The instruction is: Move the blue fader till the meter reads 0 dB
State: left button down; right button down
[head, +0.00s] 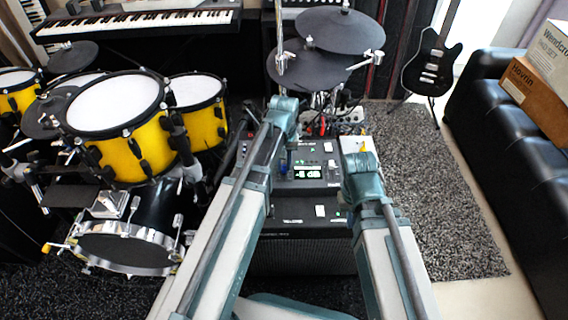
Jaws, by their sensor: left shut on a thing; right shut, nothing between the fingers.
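A dark control panel (325,150) with small lit buttons sits on top of a black amplifier-like box in the middle of the head view. A small display (308,173) on it shows pale digits, too small to read surely. The blue fader (284,169) shows as a small blue spot left of the display. My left gripper (287,162) reaches down from above and is shut on the blue fader; its fingers partly cover it. My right gripper (357,158) is shut and empty at the panel's right side, and its arm hides part of that side.
A yellow drum kit (125,130) stands at the left, with dark cymbal pads (325,35) behind the panel. A keyboard (135,25) is at the back left. A guitar (432,65) and a black sofa (515,140) with boxes are at the right. The grey rug (440,200) has bare room.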

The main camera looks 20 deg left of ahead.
aim_at(284, 165)
pick_arm(q)
jog(key=shift+w, duration=0.1)
jog(key=shift+w+a, duration=0.1)
jog(key=shift+w, duration=0.2)
jog(key=c, duration=0.8)
grip_release()
notch_tip(284, 165, up, 14)
jog(key=p, duration=1.4)
